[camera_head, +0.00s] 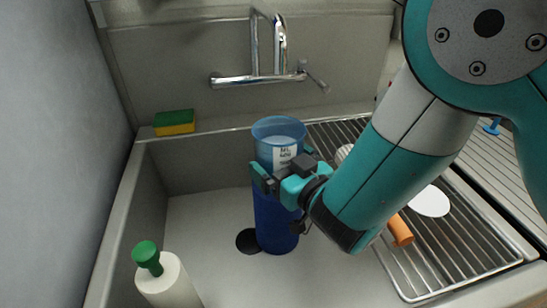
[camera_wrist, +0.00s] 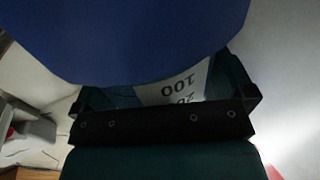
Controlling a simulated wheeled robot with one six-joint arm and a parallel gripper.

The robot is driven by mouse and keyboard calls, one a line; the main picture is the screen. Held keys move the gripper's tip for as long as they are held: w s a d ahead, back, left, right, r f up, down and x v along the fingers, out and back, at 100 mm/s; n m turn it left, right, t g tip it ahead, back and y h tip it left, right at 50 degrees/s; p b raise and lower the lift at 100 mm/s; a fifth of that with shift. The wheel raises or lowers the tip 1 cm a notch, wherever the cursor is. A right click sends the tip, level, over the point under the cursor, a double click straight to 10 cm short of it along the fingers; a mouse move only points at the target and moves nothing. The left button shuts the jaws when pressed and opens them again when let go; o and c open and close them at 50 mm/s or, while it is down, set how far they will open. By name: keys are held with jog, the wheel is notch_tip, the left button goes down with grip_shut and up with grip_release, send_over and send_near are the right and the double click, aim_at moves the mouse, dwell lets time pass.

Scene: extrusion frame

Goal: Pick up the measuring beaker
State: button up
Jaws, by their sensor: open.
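The measuring beaker (camera_head: 279,132) is translucent blue with an open rim and a white printed label. It is upright in the sink, above a darker solid blue cylinder (camera_head: 275,222); I cannot tell whether it stands in or on this, or whether they are one piece. My gripper (camera_head: 279,176) is open, with one finger on either side at about the bottom of the label. Contact is not clear. In the wrist view the label (camera_wrist: 180,88) shows upside down between the fingers, and solid blue fills the top. The gripper and wrist hide part of the beaker's right side.
The sink (camera_head: 205,215) has a dark drain (camera_head: 248,241) beside the blue cylinder. A white bottle with a green top (camera_head: 168,280) is front left. A sponge (camera_head: 174,122) lies on the back ledge, below and left of the faucet (camera_head: 258,79). A wire rack (camera_head: 450,250) is at right.

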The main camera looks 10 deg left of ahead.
jog(key=shift+w+d, duration=0.1)
jog(key=shift+d, duration=0.05)
jog(key=c, duration=0.7)
jog(key=shift+c, duration=0.4)
jog(key=shift+r, duration=0.2)
